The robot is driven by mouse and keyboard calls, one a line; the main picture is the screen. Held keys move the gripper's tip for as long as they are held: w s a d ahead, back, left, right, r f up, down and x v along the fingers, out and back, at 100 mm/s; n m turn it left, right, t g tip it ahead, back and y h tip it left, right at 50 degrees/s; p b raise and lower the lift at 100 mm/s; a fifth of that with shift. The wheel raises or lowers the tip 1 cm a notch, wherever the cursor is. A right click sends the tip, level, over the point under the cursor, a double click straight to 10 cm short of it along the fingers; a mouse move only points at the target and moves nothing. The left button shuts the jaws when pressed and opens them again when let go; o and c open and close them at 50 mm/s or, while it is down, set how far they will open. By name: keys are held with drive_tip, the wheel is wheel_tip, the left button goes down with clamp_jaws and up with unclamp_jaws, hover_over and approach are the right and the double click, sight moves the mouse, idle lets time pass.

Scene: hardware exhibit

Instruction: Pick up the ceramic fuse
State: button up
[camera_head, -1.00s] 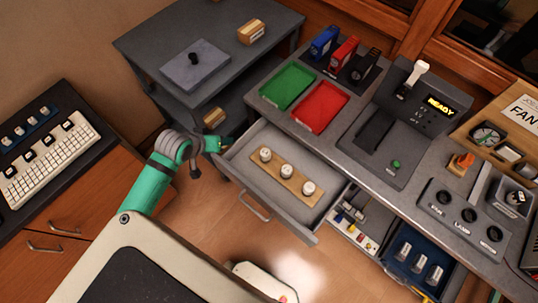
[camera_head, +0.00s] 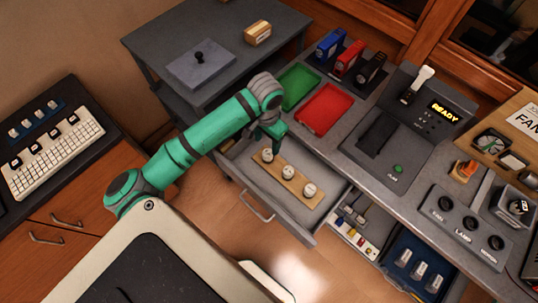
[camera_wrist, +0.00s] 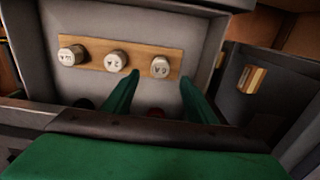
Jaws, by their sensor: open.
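Three white round ceramic fuses stand in a row on a wooden strip (camera_head: 278,164) in the open grey drawer (camera_head: 326,188). They are the upper-left fuse (camera_head: 267,155), the middle fuse (camera_head: 288,171) and the lower-right fuse (camera_head: 310,190). In the wrist view their tops carry upside-down markings; the middle one (camera_wrist: 116,61) seems to read 2A and the right one (camera_wrist: 159,68) 6A. My gripper (camera_wrist: 160,82) is open and empty above the drawer. Its green fingertips appear either side of the right fuse in that view, without clear contact. In the head view my gripper (camera_head: 271,143) hangs by the upper-left fuse.
The drawer's walls surround the strip. Beside it are a bin of small coloured parts (camera_head: 352,235) and a blue tray (camera_head: 398,272) with several cylinders. Green (camera_head: 300,86) and red (camera_head: 325,108) trays lie on the counter behind. A grey side table (camera_head: 160,48) stands at upper left.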

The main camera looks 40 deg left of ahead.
sight(268, 153)
drive_tip(key=shift+w+f, duration=0.15)
drive_tip(key=shift+f, duration=1.85)
drive_tip(key=shift+w+f, duration=0.15)
drive_tip(key=shift+f, duration=1.8)
drive_tip(key=c, duration=1.1)
